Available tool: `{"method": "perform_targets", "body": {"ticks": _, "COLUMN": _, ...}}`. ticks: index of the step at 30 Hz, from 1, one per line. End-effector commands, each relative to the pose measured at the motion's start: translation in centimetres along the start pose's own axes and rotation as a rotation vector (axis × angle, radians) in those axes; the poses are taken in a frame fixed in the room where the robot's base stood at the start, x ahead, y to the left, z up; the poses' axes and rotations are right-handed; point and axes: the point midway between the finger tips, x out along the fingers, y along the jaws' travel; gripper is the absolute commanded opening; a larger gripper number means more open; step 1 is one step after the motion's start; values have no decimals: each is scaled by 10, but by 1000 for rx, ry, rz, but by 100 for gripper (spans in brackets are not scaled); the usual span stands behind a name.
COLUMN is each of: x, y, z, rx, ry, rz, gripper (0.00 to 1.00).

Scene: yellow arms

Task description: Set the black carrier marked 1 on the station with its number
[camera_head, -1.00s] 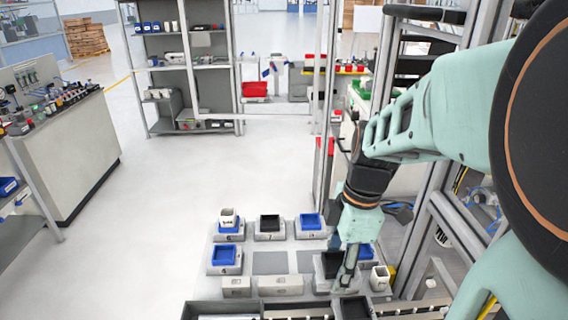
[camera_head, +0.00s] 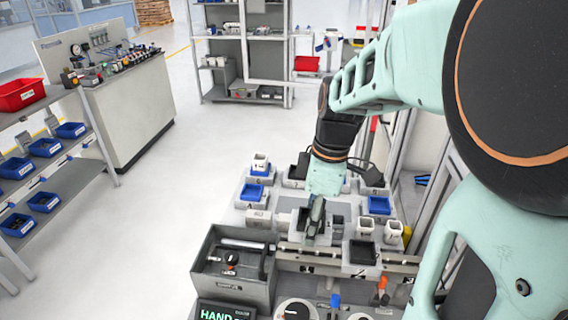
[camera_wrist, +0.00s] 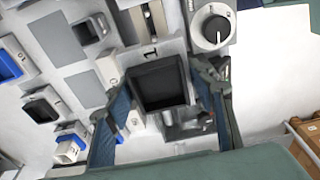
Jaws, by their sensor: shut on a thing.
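My gripper (camera_head: 313,238) points down over the station table. In the wrist view, its fingers (camera_wrist: 165,100) flank a black open-topped carrier (camera_wrist: 158,85) and are shut on it. In the head view, this carrier (camera_head: 303,216) is partly hidden behind the fingers. A dark mark (camera_wrist: 150,52) shows on the pale surface beside it; I cannot read it surely. I cannot tell whether the carrier touches the table. Another black carrier (camera_head: 363,252) sits on a block at the front right.
Blue carriers (camera_head: 252,192) (camera_head: 379,205) sit on other stations, and a black one (camera_head: 300,171) at the back. White cups (camera_head: 365,227) (camera_head: 393,232) stand to the right. A grey bin (camera_head: 235,265) is at the front left. A metal frame rises at the right.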

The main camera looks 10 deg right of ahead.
Motion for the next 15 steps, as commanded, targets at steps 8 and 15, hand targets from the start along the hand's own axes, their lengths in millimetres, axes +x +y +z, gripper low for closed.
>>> {"method": "perform_targets", "body": {"ticks": 8, "x": 23, "y": 0, "z": 3, "rx": -1, "ry": 0, "rz": 0, "gripper": 16}}
{"method": "perform_targets", "body": {"ticks": 15, "x": 51, "y": 0, "z": 6, "rx": -1, "ry": 0, "rz": -1, "gripper": 16}}
